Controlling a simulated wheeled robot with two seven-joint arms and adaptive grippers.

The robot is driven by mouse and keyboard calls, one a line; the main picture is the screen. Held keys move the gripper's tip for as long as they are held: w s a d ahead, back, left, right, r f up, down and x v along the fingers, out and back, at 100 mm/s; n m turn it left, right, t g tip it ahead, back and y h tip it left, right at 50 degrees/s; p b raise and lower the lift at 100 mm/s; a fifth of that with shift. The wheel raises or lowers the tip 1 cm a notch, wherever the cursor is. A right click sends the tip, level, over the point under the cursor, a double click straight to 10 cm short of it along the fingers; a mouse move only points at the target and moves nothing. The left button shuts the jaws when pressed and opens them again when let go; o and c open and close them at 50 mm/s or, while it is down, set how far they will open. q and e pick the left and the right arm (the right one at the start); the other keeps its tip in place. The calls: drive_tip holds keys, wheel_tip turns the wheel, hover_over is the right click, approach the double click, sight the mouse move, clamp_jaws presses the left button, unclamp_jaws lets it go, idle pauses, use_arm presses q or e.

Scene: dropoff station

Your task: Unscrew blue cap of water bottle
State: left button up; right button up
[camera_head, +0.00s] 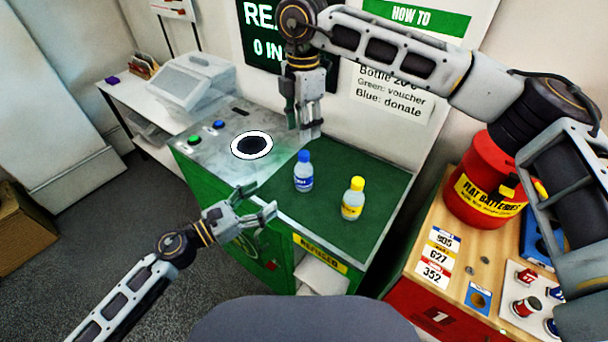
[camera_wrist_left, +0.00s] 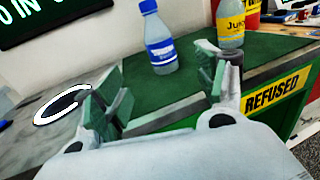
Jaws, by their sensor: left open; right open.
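The water bottle (camera_head: 303,176) stands upright on the green mat, with its blue cap (camera_head: 303,156) on top. It also shows in the left wrist view (camera_wrist_left: 160,48), beyond the fingers. My left gripper (camera_head: 262,201) is open and empty in front of the counter edge, to the lower left of the bottle and apart from it. Its two fingers also show in the left wrist view (camera_wrist_left: 165,98). My right gripper (camera_head: 309,130) points down above and behind the blue cap. It looks empty, and its fingertips appear close to the cap; the exact gap cannot be told.
A yellow-capped juice bottle (camera_head: 353,198) stands right of the water bottle on the green mat (camera_head: 325,222). A round hole with a white ring (camera_head: 252,145) and green and blue buttons (camera_head: 206,132) lie left. A red battery bin (camera_head: 484,180) stands on the wooden table at right.

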sight(296, 179)
drive_tip(key=shift+w+d, duration=0.1)
drive_tip(key=shift+d, duration=0.05)
use_arm(q)
drive_tip(key=shift+x, duration=7)
drive_tip(key=shift+f, duration=0.1)
clamp_jaws()
use_arm(e)
drive_tip(key=shift+m, duration=0.4)
drive_tip(key=shift+m, duration=1.9)
